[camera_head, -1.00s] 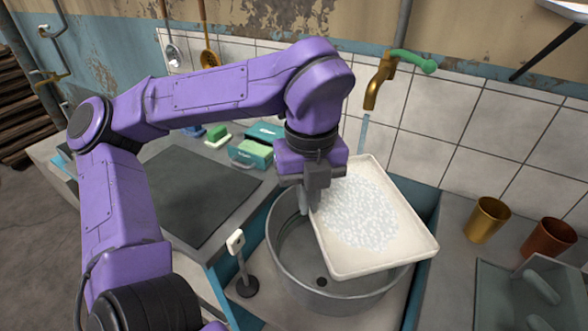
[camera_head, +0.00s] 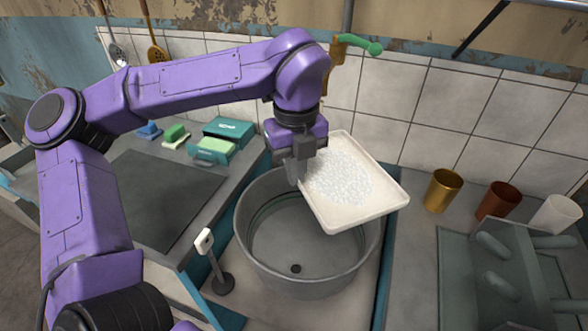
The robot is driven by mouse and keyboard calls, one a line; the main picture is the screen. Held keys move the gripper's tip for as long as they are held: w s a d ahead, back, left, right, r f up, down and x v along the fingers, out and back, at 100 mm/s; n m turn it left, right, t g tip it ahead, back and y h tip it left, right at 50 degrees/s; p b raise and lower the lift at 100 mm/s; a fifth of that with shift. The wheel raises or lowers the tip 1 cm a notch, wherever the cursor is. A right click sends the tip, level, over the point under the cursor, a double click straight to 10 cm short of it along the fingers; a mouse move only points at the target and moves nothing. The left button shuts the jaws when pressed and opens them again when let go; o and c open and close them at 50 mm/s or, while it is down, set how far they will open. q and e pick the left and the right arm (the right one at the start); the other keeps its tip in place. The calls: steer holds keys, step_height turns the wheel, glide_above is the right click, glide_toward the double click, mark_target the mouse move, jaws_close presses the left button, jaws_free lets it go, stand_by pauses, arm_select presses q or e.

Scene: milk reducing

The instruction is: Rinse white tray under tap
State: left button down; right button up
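My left gripper (camera_head: 296,172) is shut on the left edge of the white tray (camera_head: 392,203), with its fingers pointing down. The tray is held above the right and back part of a round metal basin (camera_head: 258,262), slightly tilted. A whitish, speckled patch (camera_head: 345,180) covers much of its inside. The brass tap (camera_head: 336,62) with a green handle (camera_head: 358,43) is on the wall behind, its spout largely hidden by my purple arm. No water stream can be made out from it. My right gripper is not in view.
Gold (camera_head: 442,190), brown (camera_head: 497,201) and white (camera_head: 555,216) cups stand on the right counter behind a grey rack (camera_head: 465,275). A teal box (camera_head: 228,133) and a green sponge (camera_head: 175,134) lie on the left counter. A white-headed stand (camera_head: 207,240) is at the basin's left.

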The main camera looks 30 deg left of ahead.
arm_select(q)
steer(key=shift+s, duration=0.1)
steer(key=s+b, duration=0.2)
steer(key=s, duration=0.6)
stand_by(0.4)
steer(key=shift+r, duration=0.1)
stand_by(1.0)
steer(key=s+r+p, duration=0.2)
steer(key=s+r, duration=0.2)
steer(key=s, duration=0.1)
steer(key=shift+w+f, duration=0.1)
stand_by(0.6)
